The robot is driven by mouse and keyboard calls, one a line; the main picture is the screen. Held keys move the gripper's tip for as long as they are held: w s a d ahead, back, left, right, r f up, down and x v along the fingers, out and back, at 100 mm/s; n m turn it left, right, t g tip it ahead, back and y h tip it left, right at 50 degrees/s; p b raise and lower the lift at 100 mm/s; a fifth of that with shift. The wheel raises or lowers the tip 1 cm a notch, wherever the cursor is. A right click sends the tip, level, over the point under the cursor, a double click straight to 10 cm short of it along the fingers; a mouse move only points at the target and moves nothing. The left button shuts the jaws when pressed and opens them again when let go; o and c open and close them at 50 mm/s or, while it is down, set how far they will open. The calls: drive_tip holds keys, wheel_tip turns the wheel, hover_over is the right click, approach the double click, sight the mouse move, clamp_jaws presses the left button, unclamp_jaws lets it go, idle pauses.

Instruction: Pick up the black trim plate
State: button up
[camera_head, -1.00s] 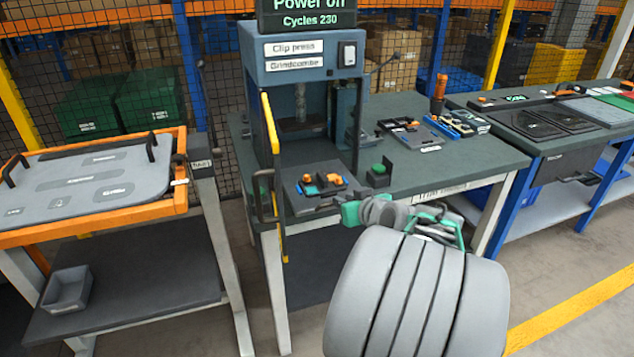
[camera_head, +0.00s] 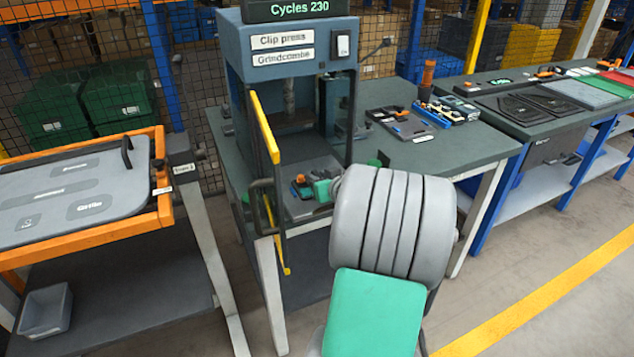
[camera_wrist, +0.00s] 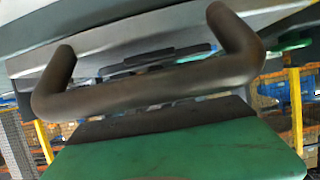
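Two flat black panels, the left one (camera_head: 514,108) and the right one (camera_head: 551,102), lie on the right-hand bench in the head view. I cannot tell whether either is the black trim plate. My gripper is mostly hidden behind my own grey arm in the head view. A green part (camera_head: 322,190) of it shows at the front of the clip press (camera_head: 290,60), far left of the black panels. In the wrist view a dark bar handle (camera_wrist: 160,92) crosses close before the camera, above a green surface. The fingertips cannot be made out, nor anything held.
The press has an open guard with a yellow edge (camera_head: 264,128) beside my gripper. The middle bench (camera_head: 455,150) carries a grey tray (camera_head: 408,124) and a blue holder (camera_head: 440,112). An orange-framed stand (camera_head: 160,205) is at left. Floor is free at right.

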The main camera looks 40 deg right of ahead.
drive_tip(key=shift+c, duration=0.4)
clamp_jaws()
drive_tip(key=shift+r, duration=0.1)
